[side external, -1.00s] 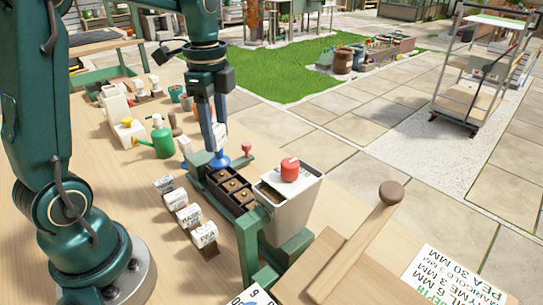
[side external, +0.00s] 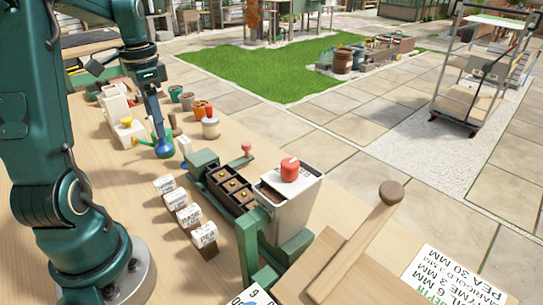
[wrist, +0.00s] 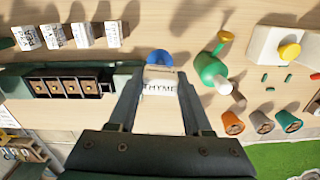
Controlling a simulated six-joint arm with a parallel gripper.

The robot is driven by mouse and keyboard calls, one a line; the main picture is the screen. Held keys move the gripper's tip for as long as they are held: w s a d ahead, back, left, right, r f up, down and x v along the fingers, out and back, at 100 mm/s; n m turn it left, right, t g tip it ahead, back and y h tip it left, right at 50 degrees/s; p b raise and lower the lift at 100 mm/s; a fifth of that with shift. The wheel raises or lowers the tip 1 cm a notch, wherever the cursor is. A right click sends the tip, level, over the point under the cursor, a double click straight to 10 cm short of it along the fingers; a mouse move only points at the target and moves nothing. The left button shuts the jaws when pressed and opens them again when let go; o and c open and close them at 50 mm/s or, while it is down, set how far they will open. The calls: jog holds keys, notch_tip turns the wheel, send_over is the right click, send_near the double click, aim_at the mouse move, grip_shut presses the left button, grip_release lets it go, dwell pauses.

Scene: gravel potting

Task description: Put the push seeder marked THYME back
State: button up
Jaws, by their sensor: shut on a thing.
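My gripper (side external: 153,97) is shut on the push seeder marked THYME, above the left part of the bench. I cannot make out an empty holder for the seeder; my arm covers part of the bench behind.
A soil-celled tray (side external: 219,203) sits beside several white label blocks (side external: 189,216). A grey bin with a red knob (side external: 290,170) stands to its right. The green watering can (wrist: 212,70), a white-and-yellow item (side external: 128,132) and several small pots (side external: 186,101) are near my gripper.

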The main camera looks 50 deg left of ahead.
jog(key=shift+n, duration=0.5)
jog(key=shift+s+a+f, duration=0.3)
jog(key=shift+f, duration=1.05)
jog(key=shift+s+a+f, duration=0.25)
jog(key=shift+s+f, duration=0.05)
jog(key=shift+f, duration=1.05)
jog(key=shift+s+a+f, duration=0.3)
jog(key=shift+f, duration=1.05)
jog(key=shift+f, duration=0.1)
jog(key=o, duration=1.1)
